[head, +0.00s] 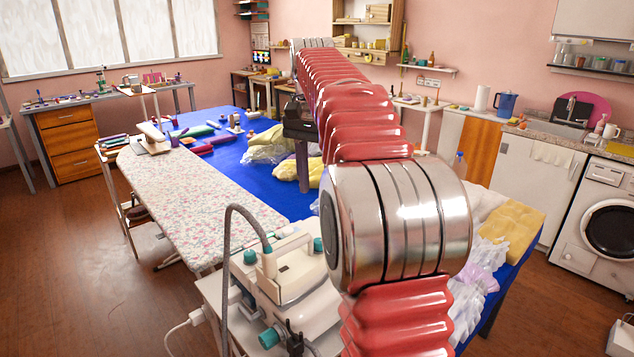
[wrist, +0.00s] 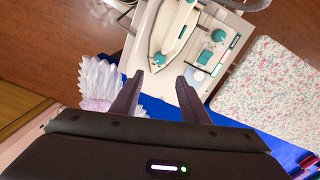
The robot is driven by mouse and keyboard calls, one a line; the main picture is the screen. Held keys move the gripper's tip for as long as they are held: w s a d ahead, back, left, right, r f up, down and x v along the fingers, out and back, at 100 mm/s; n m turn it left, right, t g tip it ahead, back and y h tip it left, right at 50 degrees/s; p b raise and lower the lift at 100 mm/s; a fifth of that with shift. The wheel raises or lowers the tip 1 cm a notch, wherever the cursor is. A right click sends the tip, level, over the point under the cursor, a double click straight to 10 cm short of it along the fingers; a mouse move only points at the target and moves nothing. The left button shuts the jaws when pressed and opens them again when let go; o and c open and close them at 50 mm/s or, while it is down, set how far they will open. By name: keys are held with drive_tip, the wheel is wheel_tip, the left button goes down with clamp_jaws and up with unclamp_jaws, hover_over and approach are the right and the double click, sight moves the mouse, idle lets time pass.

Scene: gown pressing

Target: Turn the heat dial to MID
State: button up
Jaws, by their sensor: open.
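A white steam-iron station (wrist: 196,95) with teal knobs is at the top middle of the wrist view, and it also stands at the lower middle of the head view (head: 315,303). An iron (wrist: 160,40) lies on it. A round teal knob (wrist: 218,36) and a second one (wrist: 204,57) sit to the iron's right; I cannot tell which is the heat dial, and no markings or setting are readable. My gripper (wrist: 160,77) is open and empty, its dark fingers apart. In the picture its tips overlap the station's near edge; contact does not show.
A floral ironing board (head: 190,185) lies left of the station, beside a blue-covered table (head: 240,180). Plastic-wrapped bundles (wrist: 100,82) lie left of my gripper. A grey hose (head: 228,270) arches up beside the station. Brown floor (head: 70,240) is open at left.

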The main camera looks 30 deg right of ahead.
drive_tip(key=shift+a, duration=0.1)
drive_tip(key=s+a+f+n+t, duration=0.2)
drive_tip(key=s+a+n, duration=0.25)
drive_tip(key=a, duration=0.25)
drive_tip(key=s+a+f+n+t, duration=0.1)
drive_tip(key=s+a+n, duration=0.2)
drive_tip(key=s+a, duration=0.3)
drive_tip(key=s+a+f+n+t, duration=0.3)
drive_tip(key=s+a+f+n, duration=0.3)
drive_tip(key=s+a+f, duration=0.3)
drive_tip(key=shift+s+a+f, duration=0.3)
drive_tip(key=shift+s+f, duration=0.75)
drive_tip(key=shift+f, duration=0.35)
drive_tip(key=shift+c, duration=0.2)
